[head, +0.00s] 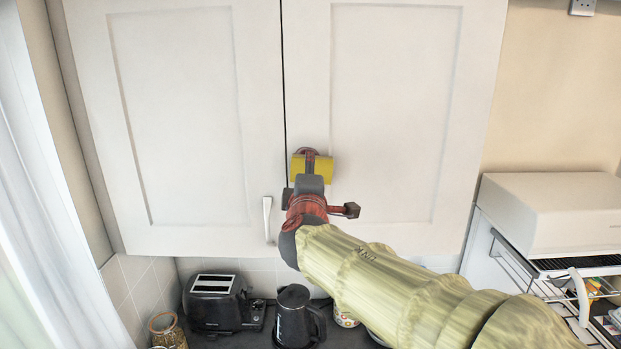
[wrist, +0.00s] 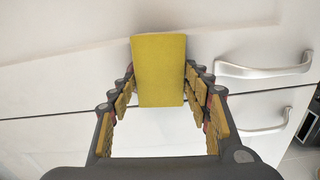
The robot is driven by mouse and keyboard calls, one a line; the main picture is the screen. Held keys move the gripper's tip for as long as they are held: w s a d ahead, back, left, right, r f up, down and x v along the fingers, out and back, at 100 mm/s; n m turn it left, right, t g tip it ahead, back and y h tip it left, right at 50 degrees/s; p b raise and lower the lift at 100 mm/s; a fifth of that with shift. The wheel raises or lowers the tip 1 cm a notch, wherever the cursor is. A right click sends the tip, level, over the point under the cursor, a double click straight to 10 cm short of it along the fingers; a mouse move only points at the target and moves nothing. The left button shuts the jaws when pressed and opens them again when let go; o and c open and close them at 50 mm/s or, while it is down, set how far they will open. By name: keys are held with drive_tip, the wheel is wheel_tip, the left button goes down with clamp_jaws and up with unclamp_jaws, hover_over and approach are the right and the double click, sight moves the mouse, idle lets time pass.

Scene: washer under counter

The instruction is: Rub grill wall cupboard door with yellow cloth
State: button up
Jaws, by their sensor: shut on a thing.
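The yellow cloth (head: 326,170) is a small flat block in the head view, in front of the right cupboard door (head: 395,120), near its left edge. The left cupboard door (head: 180,120) is beside it, with a dark gap between the two. Both doors are white, panelled and shut. My gripper (head: 309,165) is shut on the cloth and points at the doors. In the wrist view the cloth (wrist: 159,70) stands between the finger pads, with white door surface behind it. I cannot tell whether the cloth touches the door.
A vertical handle (head: 268,220) shows on the left door; two metal handles (wrist: 265,70) show in the wrist view. Below stand a black toaster (head: 215,300) and a black kettle (head: 298,315). A white grill unit (head: 550,215) with a rack is at right. A curtain (head: 40,200) hangs at left.

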sight(322, 163)
drive_tip(key=shift+d+b, duration=1.35)
drive_tip(key=shift+d, duration=0.2)
drive_tip(key=shift+f+b, duration=0.1)
drive_tip(key=shift+b, duration=0.35)
drive_tip(key=shift+a, duration=0.1)
drive_tip(key=shift+w+a+b, duration=0.1)
drive_tip(key=shift+a+b, duration=0.5)
drive_tip(key=shift+a, duration=3.05)
drive_tip(key=shift+r+p, duration=0.55)
drive_tip(key=shift+r, duration=0.6)
drive_tip(key=shift+d+b, duration=2.4)
drive_tip(key=shift+d, duration=1.35)
